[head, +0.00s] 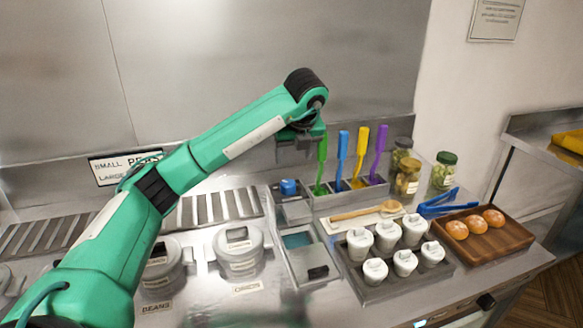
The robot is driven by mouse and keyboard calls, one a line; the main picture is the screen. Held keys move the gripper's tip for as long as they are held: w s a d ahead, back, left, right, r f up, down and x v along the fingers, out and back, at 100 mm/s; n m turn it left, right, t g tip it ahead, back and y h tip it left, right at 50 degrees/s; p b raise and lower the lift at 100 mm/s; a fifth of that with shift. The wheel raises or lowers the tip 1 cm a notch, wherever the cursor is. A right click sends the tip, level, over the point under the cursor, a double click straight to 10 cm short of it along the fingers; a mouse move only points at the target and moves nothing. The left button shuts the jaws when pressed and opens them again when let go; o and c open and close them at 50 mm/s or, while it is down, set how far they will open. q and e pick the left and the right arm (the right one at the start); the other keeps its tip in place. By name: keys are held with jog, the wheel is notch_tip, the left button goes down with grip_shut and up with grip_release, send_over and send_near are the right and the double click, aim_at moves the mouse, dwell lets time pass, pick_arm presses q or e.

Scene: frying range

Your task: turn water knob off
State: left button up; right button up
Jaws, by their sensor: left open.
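A small blue knob (288,186) stands on a grey metal block at the back of the counter. In front of it is a small metal basin (283,252) with blue-green water (297,240) in it. My left gripper (299,141) points down above and behind the knob, near a green-handled utensil (320,168), and is apart from the knob. It is open, with nothing visible in it; its fingers are small and dark in this view. My right gripper is out of view.
Upright blue (341,158), purple (378,152) and yellow utensils stand right of the knob. Lidded pots (238,250), a tray of white-capped containers (366,292), jars (444,172), blue tongs (440,203) and a wooden tray of buns (508,240) crowd the counter.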

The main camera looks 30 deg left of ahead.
pick_arm(q)
jog(key=shift+v, duration=0.9)
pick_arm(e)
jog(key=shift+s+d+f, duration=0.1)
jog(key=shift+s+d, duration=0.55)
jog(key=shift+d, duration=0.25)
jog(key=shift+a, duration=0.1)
